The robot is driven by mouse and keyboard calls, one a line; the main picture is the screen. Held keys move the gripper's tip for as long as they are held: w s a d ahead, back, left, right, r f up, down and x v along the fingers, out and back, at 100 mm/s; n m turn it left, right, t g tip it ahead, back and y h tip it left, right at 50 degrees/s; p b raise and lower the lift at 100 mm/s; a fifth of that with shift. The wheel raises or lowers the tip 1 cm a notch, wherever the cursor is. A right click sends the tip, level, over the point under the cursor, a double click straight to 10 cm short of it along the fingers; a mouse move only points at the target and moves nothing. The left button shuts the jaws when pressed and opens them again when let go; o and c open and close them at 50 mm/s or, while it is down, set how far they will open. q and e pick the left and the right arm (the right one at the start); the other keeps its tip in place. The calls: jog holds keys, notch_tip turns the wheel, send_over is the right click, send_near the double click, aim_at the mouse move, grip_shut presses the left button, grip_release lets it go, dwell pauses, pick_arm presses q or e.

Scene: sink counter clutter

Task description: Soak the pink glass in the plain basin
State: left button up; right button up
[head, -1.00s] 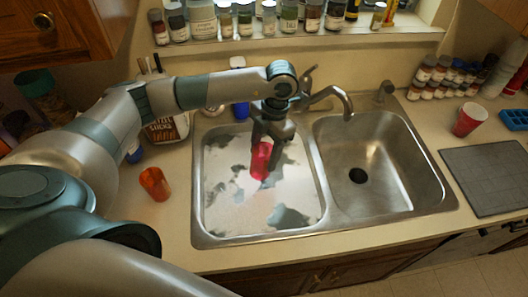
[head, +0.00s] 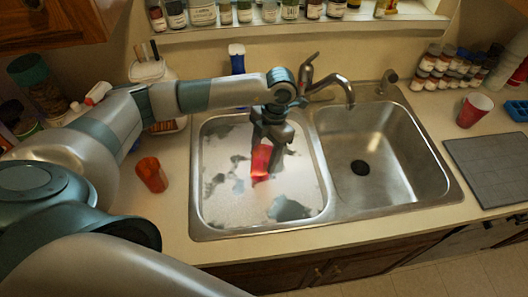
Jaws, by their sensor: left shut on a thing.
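The pink glass (head: 261,160) shows as a pinkish-red cup over the left sink basin (head: 208,205). My left gripper (head: 268,148) points down from above and is shut on the glass, hiding part of its upper side. The glass is inside the basin's outline, slightly tilted, with its lower end at or close to the white, patchy surface there. I cannot tell whether it touches. The left basin holds white foam-like patches with grey gaps. The right basin (head: 385,190) is bare metal with a dark drain. My right gripper is not in view.
The faucet (head: 335,82) stands behind the divider between the basins. An orange cup (head: 151,175) stands on the counter left of the sink. A red cup (head: 474,110) and a grey mat (head: 490,168) are at the right. Several jars line the sill and back counter.

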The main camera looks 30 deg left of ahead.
pick_arm(q)
jog(key=shift+w+b+x, duration=0.2)
jog(key=shift+b+x, duration=0.35)
jog(key=shift+x, duration=0.55)
jog(key=shift+w+b+x, duration=0.2)
jog(key=shift+b+x, duration=0.3)
jog(key=shift+x, duration=0.6)
jog(key=b+x, duration=0.2)
jog(key=x, duration=0.1)
jog(key=w+b+x, duration=0.1)
jog(key=b+x, duration=0.1)
jog(key=x, duration=0.1)
jog(key=d+b+x, duration=0.1)
jog(key=b+x, duration=0.1)
jog(key=x, duration=0.1)
jog(key=shift+w+d+f, duration=0.15)
jog(key=shift+w+f, duration=0.15)
jog(key=shift+w, duration=0.1)
jog(key=shift+f+b, duration=0.35)
jog(key=shift+b, duration=0.15)
jog(key=o, duration=1.4)
jog(key=shift+c, duration=0.2)
jog(key=shift+r, duration=0.1)
